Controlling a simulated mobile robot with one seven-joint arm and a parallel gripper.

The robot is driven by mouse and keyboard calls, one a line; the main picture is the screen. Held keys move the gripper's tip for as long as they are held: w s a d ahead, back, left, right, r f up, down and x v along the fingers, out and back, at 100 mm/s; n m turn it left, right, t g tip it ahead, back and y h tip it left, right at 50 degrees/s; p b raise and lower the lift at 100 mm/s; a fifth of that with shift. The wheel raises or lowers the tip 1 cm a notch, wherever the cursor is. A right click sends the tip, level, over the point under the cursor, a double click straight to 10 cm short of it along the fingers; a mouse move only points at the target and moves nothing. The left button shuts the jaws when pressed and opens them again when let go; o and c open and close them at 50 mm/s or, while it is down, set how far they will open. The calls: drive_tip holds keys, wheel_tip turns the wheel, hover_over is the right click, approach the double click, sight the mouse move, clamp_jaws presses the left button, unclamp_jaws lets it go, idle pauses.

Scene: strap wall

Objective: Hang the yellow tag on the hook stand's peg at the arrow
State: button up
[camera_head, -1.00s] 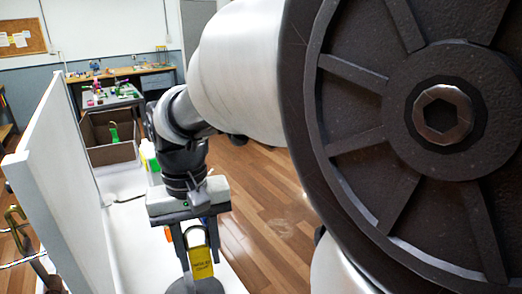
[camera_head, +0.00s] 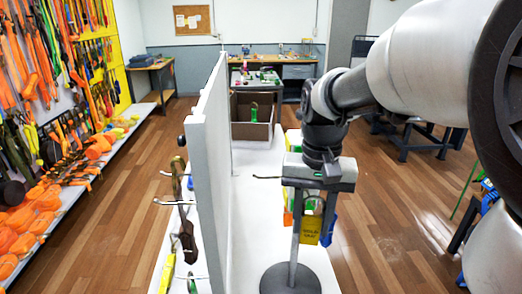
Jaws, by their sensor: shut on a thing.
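The yellow tag (camera_head: 311,230) hangs upright below my gripper (camera_head: 312,207), by a loop at its top between the fingers. Dark lettering shows on its face. A grey post with a round dark base (camera_head: 290,280), which looks like the hook stand, stands on the white surface just below and left of the tag. Its top is hidden by my gripper and the tag. I cannot make out its peg or an arrow. Whether the tag touches the post cannot be told.
A tall pale panel (camera_head: 208,170) stands left of my gripper, with metal hooks and hanging tools on its left side. A hook (camera_head: 266,177) sticks out on its right. A brown box (camera_head: 252,130) stands farther back.

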drive_tip(key=shift+w+f, duration=0.15)
drive_tip(key=shift+w, duration=0.65)
drive_tip(key=shift+w+f, duration=0.5)
drive_tip(key=shift+f, duration=0.05)
drive_tip(key=o, duration=1.1)
drive_tip(key=shift+o, duration=0.2)
